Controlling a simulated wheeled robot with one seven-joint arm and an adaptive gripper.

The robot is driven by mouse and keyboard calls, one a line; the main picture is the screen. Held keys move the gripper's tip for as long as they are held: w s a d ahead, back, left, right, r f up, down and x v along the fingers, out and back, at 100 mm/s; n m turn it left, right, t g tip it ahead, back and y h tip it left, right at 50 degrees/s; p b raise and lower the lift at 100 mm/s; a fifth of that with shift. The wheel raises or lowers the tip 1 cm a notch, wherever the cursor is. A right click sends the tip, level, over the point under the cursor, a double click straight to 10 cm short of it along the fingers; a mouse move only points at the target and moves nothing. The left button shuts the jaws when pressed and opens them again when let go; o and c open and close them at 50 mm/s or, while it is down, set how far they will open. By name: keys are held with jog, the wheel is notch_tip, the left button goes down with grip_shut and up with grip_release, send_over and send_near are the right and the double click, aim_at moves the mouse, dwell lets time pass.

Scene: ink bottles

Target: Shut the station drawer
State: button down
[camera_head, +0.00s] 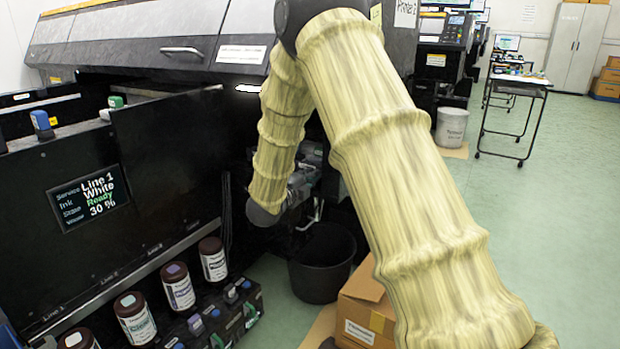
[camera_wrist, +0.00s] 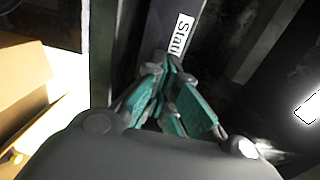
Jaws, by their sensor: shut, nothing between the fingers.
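In the wrist view a dark narrow front (camera_wrist: 155,35) bears a white label (camera_wrist: 181,37) whose visible letters begin "Stat". This appears to be the station drawer. My gripper (camera_wrist: 172,70), with teal finger pads, is shut and empty. Its fingertips overlap the lower part of this front, just below the label; I cannot tell whether they touch it. How far the drawer stands out cannot be told. In the head view my arm covers most of the area around the drawer, and I cannot make out the drawer there.
Several brown ink bottles (camera_head: 137,318) stand at the lower left before the black printer panel (camera_head: 150,170). Green floor (camera_head: 560,200) is clear at right.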

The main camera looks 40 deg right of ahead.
jog(key=x, duration=0.2)
jog(key=shift+w+d, duration=0.1)
jog(key=shift+d, duration=0.15)
jog(key=shift+r, duration=0.2)
jog(key=shift+d, duration=0.1)
jog(key=p+v, duration=0.3)
jog(key=v, duration=1.1)
jog(key=shift+f, duration=0.25)
jog(key=shift+f, duration=0.1)
